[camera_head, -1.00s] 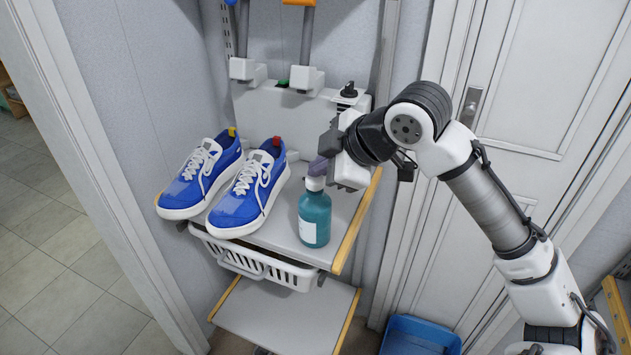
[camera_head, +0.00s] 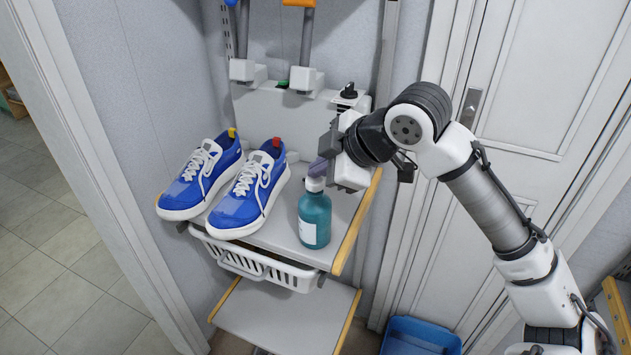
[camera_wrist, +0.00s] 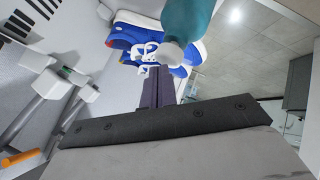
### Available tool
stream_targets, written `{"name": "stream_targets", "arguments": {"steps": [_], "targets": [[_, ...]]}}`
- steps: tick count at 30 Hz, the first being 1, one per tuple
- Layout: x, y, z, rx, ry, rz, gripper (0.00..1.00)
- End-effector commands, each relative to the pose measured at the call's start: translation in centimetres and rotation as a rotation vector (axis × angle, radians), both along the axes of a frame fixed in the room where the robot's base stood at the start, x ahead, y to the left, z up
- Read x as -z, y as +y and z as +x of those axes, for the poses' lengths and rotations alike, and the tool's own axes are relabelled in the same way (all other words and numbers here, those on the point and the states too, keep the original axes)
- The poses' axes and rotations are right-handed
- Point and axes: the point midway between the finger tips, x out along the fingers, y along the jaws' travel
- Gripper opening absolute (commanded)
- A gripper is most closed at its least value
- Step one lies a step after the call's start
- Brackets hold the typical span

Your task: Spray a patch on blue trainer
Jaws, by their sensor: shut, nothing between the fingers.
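Two blue trainers with white laces and soles stand side by side on the upper shelf: a left one (camera_head: 202,176) with a yellow heel tab and a right one (camera_head: 249,190) with a red heel tab. A teal bottle (camera_head: 314,218) with a white label and pale top stands upright on the shelf, right of them. My gripper (camera_head: 318,167) is shut and empty, its dark fingers at the bottle's top; I cannot tell whether they touch it. In the wrist view the shut fingers (camera_wrist: 158,88) point towards the bottle (camera_wrist: 187,22) and the trainers (camera_wrist: 142,38).
The shelf (camera_head: 275,235) has wooden side edges. A white basket (camera_head: 262,262) hangs under it, above a lower shelf (camera_head: 285,315). A blue bin (camera_head: 420,337) stands on the floor at right. Tools with orange and blue handles hang in wall holders (camera_head: 306,80) behind.

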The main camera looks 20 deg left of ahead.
Motion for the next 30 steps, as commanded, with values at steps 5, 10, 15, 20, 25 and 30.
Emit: {"name": "stream_targets", "arguments": {"steps": [5,10,15,20,25,30], "targets": [[0.01,0.00,-0.01,0.000,0.000,0.000,0.00],[0.01,0.00,-0.01,0.000,0.000,0.000,0.00],[0.02,0.00,0.00,0.000,0.000,0.000,0.00],[0.36,0.02,0.00,-0.001,0.000,0.001,0.00],[0.94,0.04,-0.01,-0.001,0.000,0.001,0.00],[0.96,0.02,-0.01,-0.001,0.001,0.000,0.00]]}}
